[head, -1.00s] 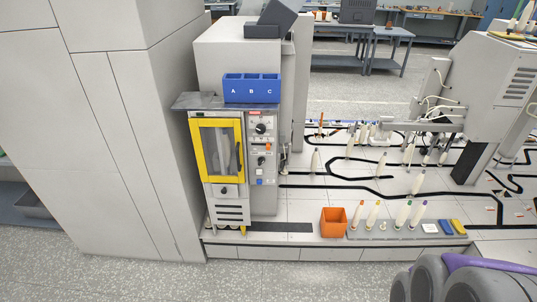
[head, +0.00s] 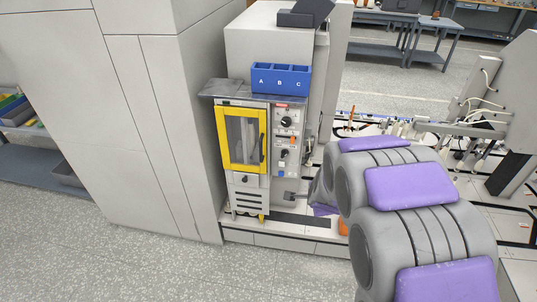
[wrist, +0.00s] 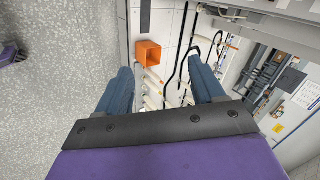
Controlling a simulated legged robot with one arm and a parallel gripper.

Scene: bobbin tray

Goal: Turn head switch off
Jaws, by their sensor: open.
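The grey machine's control panel (head: 287,140) stands right of its yellow-framed door (head: 242,139) in the head view. The panel carries an upper black rotary knob (head: 286,122), a lower black knob (head: 283,153) and small orange and blue controls. I cannot tell from labels which one is the head switch. My gripper (wrist: 160,65) shows in the wrist view with its two blue fingers spread apart and nothing between them. The panel does not show clearly in the wrist view. In the head view my arm reaches in from the lower right, and its far end is low beside the machine.
A blue A-B-C bin (head: 281,80) sits on the machine's shelf. An orange box (wrist: 148,53) stands below my gripper, mostly hidden by my arm in the head view. A tall grey cabinet (head: 150,120) stands left. The speckled floor in front is clear.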

